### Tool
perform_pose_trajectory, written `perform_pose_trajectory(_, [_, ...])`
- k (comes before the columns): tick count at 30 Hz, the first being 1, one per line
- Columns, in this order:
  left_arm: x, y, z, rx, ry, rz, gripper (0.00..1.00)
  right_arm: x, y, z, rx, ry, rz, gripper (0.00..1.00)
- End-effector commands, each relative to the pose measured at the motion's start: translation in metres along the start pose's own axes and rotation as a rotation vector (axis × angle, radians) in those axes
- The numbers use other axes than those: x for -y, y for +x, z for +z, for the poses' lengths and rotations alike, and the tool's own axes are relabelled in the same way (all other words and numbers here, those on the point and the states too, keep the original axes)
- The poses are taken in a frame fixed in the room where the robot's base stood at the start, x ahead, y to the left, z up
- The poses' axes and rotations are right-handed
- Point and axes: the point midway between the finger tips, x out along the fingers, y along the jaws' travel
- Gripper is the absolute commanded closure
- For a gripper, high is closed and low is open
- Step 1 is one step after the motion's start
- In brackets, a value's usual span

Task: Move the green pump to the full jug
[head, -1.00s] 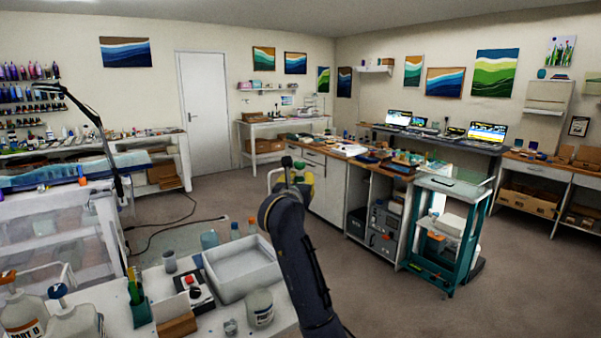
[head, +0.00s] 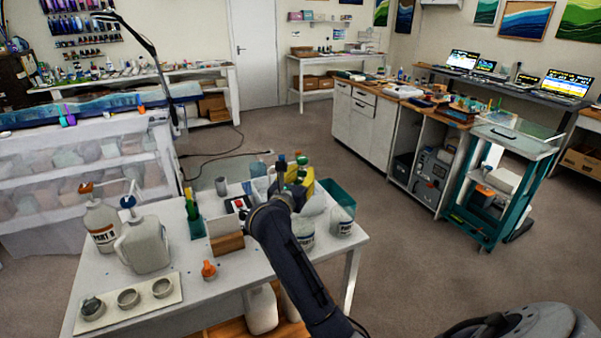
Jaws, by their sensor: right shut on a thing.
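My right gripper (head: 289,178) is raised over the back of the white work table, its arm coming up from the bottom. It is shut on the green pump (head: 302,159), whose green top shows above the fingers; the rest of it is mostly hidden. A white jug with an orange pump (head: 101,225) and a lettered label stands at the table's left. A second white jug with a blue pump (head: 146,246) stands beside it. Another white jug (head: 262,308) is partly visible below the tabletop. I cannot tell which jug is full. My left gripper is not in view.
A pale tray with grey cups (head: 142,306) lies at the front left. A small orange-topped item (head: 209,270), a brown block (head: 227,244) and a green pen holder (head: 196,227) stand mid-table. White tubs (head: 341,222) and a teal bin (head: 340,190) are at right.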

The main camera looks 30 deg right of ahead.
Motion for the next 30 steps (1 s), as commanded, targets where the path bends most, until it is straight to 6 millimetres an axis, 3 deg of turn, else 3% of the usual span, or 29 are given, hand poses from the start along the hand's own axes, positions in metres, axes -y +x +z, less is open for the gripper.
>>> perform_pose_trajectory(30, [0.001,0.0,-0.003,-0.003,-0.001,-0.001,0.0,0.0,0.0,-0.065,-0.002,-0.004,-0.001,1.0])
